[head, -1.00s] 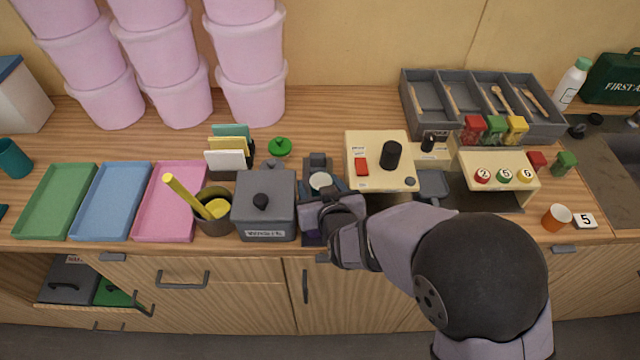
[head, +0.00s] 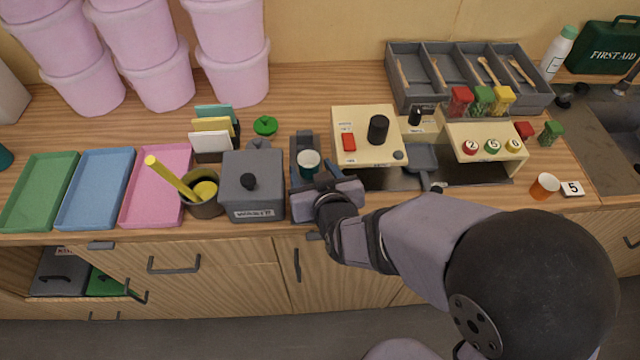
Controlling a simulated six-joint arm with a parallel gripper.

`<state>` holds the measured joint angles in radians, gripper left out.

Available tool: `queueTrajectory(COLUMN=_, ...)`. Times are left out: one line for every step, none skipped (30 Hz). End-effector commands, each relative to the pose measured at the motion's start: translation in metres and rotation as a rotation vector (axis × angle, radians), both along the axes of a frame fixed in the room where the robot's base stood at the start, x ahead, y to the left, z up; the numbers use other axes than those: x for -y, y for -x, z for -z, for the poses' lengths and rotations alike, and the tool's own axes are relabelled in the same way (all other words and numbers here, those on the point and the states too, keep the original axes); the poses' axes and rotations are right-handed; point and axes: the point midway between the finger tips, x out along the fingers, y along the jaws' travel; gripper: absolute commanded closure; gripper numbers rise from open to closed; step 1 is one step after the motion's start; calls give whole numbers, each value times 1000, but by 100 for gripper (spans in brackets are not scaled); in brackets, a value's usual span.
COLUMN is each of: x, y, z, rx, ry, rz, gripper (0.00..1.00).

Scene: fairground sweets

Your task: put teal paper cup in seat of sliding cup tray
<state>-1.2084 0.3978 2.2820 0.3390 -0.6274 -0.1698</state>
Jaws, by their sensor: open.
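The teal paper cup (head: 308,164), with a pale inside, stands upright in or over the dark sliding cup tray (head: 303,141), in front of its raised back block. I cannot tell whether the base of the cup is fully down in the seat. My gripper (head: 324,188) is open, just on the near side of the cup, and seems apart from it. The gripper hides the near part of the tray. Another teal cup (head: 4,157) is cut off at the left edge.
A cream machine (head: 362,122) with a red button and black knob stands close right. Pink, blue and green trays lie further left. An orange cup (head: 544,187) stands at far right.

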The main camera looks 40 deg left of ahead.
Motion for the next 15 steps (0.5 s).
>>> queueTrajectory(x=9, y=1, z=-3, rx=-1, ry=-2, rz=10, gripper=41)
queueTrajectory(x=12, y=4, z=-6, rx=-1, ry=-2, rz=10, gripper=41)
queueTrajectory(x=17, y=6, z=-9, rx=-2, ry=-3, rz=12, gripper=41)
queueTrajectory(x=20, y=9, z=-11, rx=-2, ry=-2, rz=12, gripper=41)
queueTrajectory(x=23, y=11, z=-13, rx=-1, ry=-2, rz=10, gripper=41)
queueTrajectory(x=27, y=14, z=-16, rx=-1, ry=-1, rz=10, gripper=41)
queueTrajectory(x=30, y=16, z=-18, rx=-2, ry=-2, rz=9, gripper=41)
queueTrajectory(x=32, y=18, z=-19, rx=-2, ry=-2, rz=9, gripper=41)
queueTrajectory(x=35, y=20, z=-22, rx=-2, ry=-2, rz=9, gripper=41)
queueTrajectory(x=37, y=22, z=-24, rx=-2, ry=-2, rz=9, gripper=41)
queueTrajectory(x=40, y=23, z=-25, rx=-1, ry=-2, rz=9, gripper=41)
queueTrajectory(x=42, y=25, z=-27, rx=-1, ry=-2, rz=9, gripper=41)
queueTrajectory(x=44, y=26, z=-28, rx=-2, ry=-1, rz=9, gripper=41)
queueTrajectory(x=45, y=27, z=-29, rx=-2, ry=-1, rz=9, gripper=41)
queueTrajectory(x=47, y=28, z=-30, rx=-1, ry=-1, rz=9, gripper=41)
